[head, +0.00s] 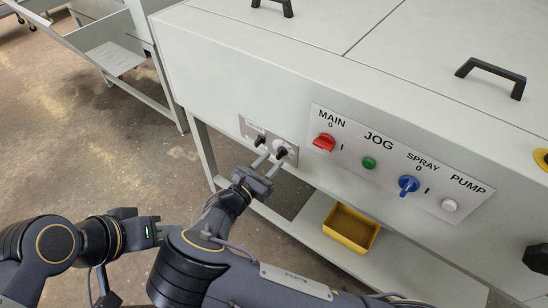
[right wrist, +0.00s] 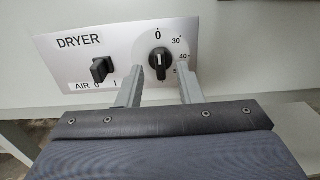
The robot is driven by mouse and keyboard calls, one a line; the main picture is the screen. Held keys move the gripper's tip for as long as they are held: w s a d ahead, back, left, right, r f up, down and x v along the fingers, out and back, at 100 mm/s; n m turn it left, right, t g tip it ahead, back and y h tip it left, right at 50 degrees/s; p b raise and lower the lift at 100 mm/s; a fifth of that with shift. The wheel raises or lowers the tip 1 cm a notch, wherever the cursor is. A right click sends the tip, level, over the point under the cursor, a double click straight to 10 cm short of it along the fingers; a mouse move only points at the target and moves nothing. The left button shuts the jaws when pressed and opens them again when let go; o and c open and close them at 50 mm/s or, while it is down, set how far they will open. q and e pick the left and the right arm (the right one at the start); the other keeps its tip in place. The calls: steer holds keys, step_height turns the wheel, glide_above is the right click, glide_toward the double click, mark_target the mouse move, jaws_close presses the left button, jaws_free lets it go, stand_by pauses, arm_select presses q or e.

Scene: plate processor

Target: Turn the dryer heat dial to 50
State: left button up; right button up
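The dryer heat dial, a round black knob (right wrist: 158,58), sits on the silver DRYER panel (right wrist: 118,38). Its white mark points up to 0. The scale runs down the right side past 30 and 40; the 50 is partly hidden by a finger. The dial also shows in the head view (head: 281,152). My right gripper (right wrist: 159,72) is open, with one finger on each side of the dial's lower part; I cannot tell whether they touch it. It also shows in the head view (head: 271,163).
A black AIR switch (right wrist: 102,70) is left of the dial. A panel with a red MAIN switch (head: 324,142), green JOG button (head: 369,162), blue SPRAY switch (head: 408,184) and white PUMP button (head: 449,205) is to the right. A yellow tray (head: 351,228) sits below.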

mark_target(280, 154)
steer(key=shift+x, duration=1.05)
steer(key=shift+c, duration=0.3)
jaws_close()
